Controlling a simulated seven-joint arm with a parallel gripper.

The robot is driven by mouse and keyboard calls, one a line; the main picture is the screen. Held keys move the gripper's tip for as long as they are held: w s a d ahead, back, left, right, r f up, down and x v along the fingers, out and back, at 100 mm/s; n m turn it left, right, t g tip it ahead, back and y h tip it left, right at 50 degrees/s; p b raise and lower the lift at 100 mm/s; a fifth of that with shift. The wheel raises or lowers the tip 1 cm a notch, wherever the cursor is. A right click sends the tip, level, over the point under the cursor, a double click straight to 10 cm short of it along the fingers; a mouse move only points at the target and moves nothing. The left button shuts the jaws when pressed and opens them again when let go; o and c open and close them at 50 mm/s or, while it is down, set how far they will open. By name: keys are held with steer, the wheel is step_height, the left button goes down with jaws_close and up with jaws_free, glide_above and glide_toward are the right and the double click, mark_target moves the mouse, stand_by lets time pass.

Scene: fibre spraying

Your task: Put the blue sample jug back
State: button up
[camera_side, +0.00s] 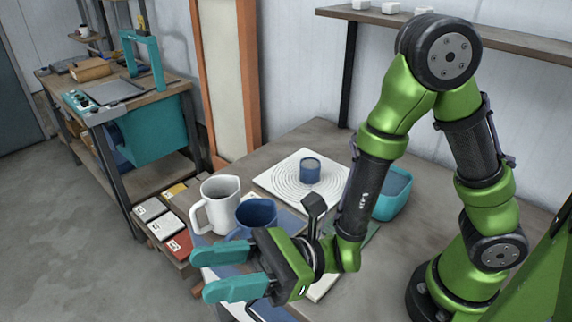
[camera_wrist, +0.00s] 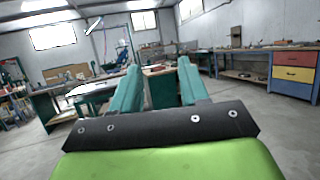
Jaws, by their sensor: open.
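The blue sample jug (camera_side: 257,214) stands upright on the table, next to the white jug (camera_side: 219,203), and its lower part is hidden behind my gripper. My gripper (camera_side: 226,288) is open and empty in the side view, in front of the blue jug and out at the table's near edge, with its teal fingers pointing left. In the wrist view my gripper (camera_wrist: 158,90) shows its two fingers apart with nothing between them, facing the room. No jug shows in the wrist view.
A white ringed plate (camera_side: 275,182) carries a small blue cup (camera_side: 310,170). A teal container (camera_side: 392,195) stands behind my arm. Several coloured tiles (camera_side: 160,226) lie on a low shelf to the left. A workbench (camera_side: 110,105) stands farther back.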

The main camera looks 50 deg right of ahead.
steer(key=s+d+r+n+g+h, duration=0.2)
steer(key=s+r+n+g, duration=0.2)
steer(key=s+n+g, duration=0.5)
steer(key=d+f+n+g+h, duration=0.3)
steer(key=d+f+n+h, duration=0.1)
steer(key=d+n+h, duration=0.25)
steer(key=w+d+t+h, duration=0.3)
steer(key=d+t, duration=0.1)
steer(key=d, duration=0.3)
steer(key=w+d+r+n+t+h, duration=0.1)
steer(key=w+d+t+h, duration=0.2)
steer(key=d, duration=0.4)
steer(key=w+d+r+n+t+h, duration=0.1)
steer(key=w+d+t+h, duration=0.1)
steer(key=d+t+h, duration=0.2)
steer(key=d, duration=0.3)
steer(key=shift+w+d+t, duration=0.15)
steer(key=shift+w+t, duration=0.15)
steer(key=shift+w, duration=0.1)
